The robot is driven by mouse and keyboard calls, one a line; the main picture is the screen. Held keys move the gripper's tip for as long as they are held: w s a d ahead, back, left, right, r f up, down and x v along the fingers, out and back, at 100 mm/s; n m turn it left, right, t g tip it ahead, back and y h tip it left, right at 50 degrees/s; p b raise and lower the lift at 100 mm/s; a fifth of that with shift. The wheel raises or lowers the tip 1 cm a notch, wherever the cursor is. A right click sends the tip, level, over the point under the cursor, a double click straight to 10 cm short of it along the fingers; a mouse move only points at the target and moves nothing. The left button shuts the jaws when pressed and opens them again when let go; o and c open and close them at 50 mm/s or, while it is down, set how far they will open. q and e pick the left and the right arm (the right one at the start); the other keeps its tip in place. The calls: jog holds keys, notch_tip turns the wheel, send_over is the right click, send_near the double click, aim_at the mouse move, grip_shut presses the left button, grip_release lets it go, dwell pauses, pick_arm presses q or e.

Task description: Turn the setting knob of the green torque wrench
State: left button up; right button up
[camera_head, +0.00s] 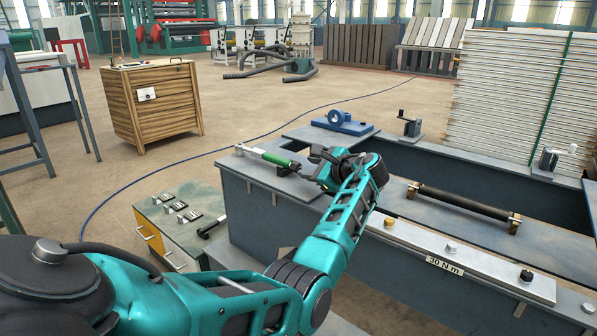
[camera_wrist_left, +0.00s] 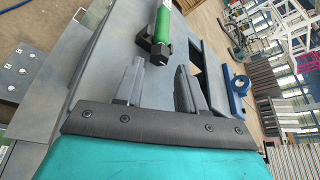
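The green torque wrench (camera_head: 278,159) lies on the grey bench top, with its dark setting knob (camera_head: 295,166) at the end toward my left gripper (camera_head: 313,167). In the left wrist view, the green handle (camera_wrist_left: 159,22) comes in from the top, and the dark angular knob (camera_wrist_left: 154,51) shows at its near end. My left gripper's two grey fingers (camera_wrist_left: 160,67) are spread apart, with nothing between them. The knob appears just beyond the fingertips, roughly in line with the gap; I see no contact. My right gripper is in neither view.
A blue fixture (camera_head: 342,122) stands on the bench behind the wrench. A black bar (camera_head: 463,203) lies in holders to the right. A plate marked 30 N m (camera_head: 455,262) lines the near bench edge. A low cabinet (camera_head: 178,222) stands left of the bench.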

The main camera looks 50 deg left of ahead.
aim_at(297, 167)
pick_arm(q)
jog(key=b+x, duration=0.1)
jog(key=x, duration=0.3)
jog(key=shift+a+f, duration=0.15)
jog(key=shift+a, duration=0.1)
jog(key=shift+a+f, duration=0.1)
jog(key=shift+a, duration=0.45)
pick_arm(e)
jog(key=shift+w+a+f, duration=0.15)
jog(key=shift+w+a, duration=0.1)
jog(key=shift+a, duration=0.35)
pick_arm(q)
jog(key=shift+c, duration=0.3)
grip_shut()
jog(key=shift+n+t, duration=0.3)
jog(key=shift+n, duration=0.2)
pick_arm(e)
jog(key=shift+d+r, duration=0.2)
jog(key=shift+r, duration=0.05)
pick_arm(q)
jog(key=shift+f, duration=0.1)
